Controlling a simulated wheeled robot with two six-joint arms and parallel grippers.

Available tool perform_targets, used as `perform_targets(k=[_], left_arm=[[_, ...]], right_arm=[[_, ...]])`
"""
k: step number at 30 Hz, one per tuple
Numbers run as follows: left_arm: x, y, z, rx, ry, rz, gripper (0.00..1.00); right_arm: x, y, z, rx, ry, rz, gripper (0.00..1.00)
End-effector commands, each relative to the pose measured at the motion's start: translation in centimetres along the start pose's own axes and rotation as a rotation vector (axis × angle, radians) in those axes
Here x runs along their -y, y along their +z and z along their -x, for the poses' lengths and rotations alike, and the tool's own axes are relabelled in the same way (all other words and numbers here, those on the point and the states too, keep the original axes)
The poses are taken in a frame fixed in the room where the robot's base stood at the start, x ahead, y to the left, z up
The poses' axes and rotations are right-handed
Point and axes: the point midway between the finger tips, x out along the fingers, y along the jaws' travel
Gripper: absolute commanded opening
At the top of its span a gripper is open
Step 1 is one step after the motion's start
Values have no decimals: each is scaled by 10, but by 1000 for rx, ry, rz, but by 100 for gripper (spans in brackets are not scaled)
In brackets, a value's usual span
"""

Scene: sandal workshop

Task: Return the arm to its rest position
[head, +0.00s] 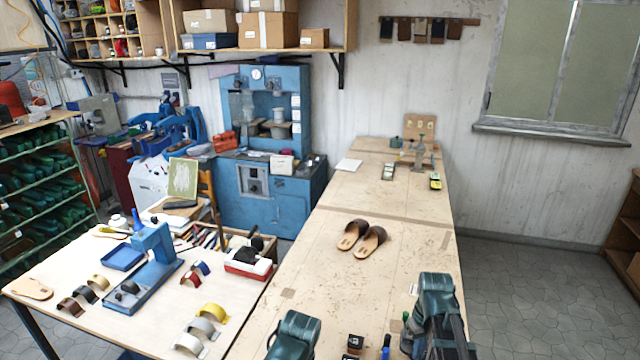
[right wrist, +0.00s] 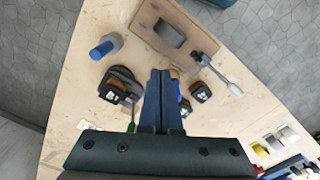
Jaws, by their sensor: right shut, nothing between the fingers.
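My right gripper (right wrist: 160,75) shows in the right wrist view with its two dark blue fingers pressed together and nothing held between them. The fingers are over the pale wooden table (right wrist: 75,85), among small tools; I cannot tell how high above it. My right arm (head: 438,300) reaches in at the bottom right of the head view, over the near end of the long table (head: 330,285). Part of my left arm (head: 295,335) shows at the bottom centre of the head view. Its gripper is not visible.
Near the right fingers lie a blue cylinder (right wrist: 105,47), a wooden board with a dark pad (right wrist: 150,22), a grey-handled tool (right wrist: 222,77) and small black-and-orange blocks (right wrist: 200,91). Two brown sandals (head: 362,238) sit further along the table. A blue press (head: 150,262) stands on the left table.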

Motion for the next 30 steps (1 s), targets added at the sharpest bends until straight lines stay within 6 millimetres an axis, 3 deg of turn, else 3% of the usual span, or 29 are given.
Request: perform_targets(k=[11, 17, 24, 30], left_arm=[[-4, -3, -45, -1, -1, -2, 50], [-8, -6, -86, -2, -1, -4, 50], [-13, -10, -145, -3, -2, -7, 50], [-15, -11, -163, -3, -3, -8, 50]], right_arm=[[56, 6, -45, 17, 16, 25, 0], [107, 17, -86, 31, 35, 46, 0], [180, 45, -144, 45, 72, 75, 0], [206, 58, -162, 48, 91, 83, 0]])
